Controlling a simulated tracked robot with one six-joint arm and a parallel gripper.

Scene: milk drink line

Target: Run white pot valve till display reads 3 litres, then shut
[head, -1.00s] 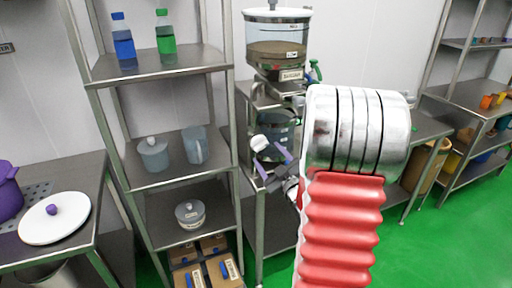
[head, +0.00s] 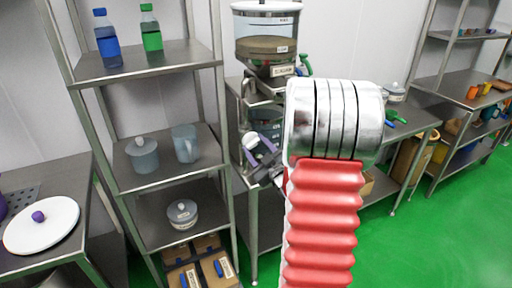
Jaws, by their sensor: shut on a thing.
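A clear tank (head: 266,38) with a white rim and brown contents stands on a metal rack, with a small label (head: 283,70) too blurred to read. A green lever (head: 305,62) shows at its right side. A dark bluish vessel (head: 267,121) sits below the tank. My gripper (head: 257,149), with purple-edged fingers, is in front of the rack, below and left of the tank. It is shut on a small white rounded piece (head: 250,139); I cannot tell whether this is a valve handle. I cannot make out a litre display. My arm hides part of the rack.
A shelf at left holds blue (head: 105,34) and green (head: 151,28) bottles, a grey pot (head: 142,155), a jug (head: 185,143) and a lidded pot (head: 182,214). A white lid (head: 41,225) lies on the left table. Green floor (head: 420,240) is clear at right.

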